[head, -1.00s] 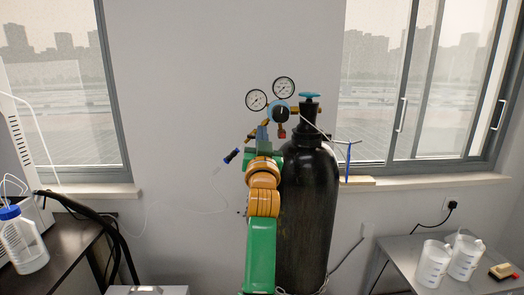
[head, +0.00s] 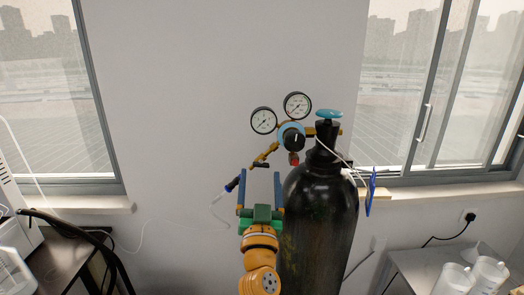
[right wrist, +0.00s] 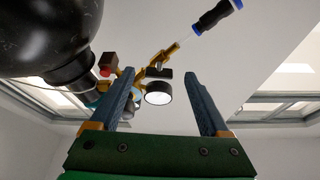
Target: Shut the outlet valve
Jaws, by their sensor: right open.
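The black gas cylinder (head: 318,215) stands upright with a cyan hand valve (head: 329,114) on top. Its regulator carries two round gauges (head: 263,121) and a black knob (head: 294,138). The outlet valve (head: 262,165) is a small dark handle on the brass outlet branch, left of the cylinder. It also shows in the right wrist view (right wrist: 158,73), beyond and between my fingertips. My right gripper (head: 259,186) is open and empty, fingers pointing up, just below the outlet valve and apart from it. My left gripper is not in view.
A dark hose connector with a blue end (head: 233,184) hangs on the outlet, close to the left finger. A blue item (head: 370,192) is right of the cylinder.

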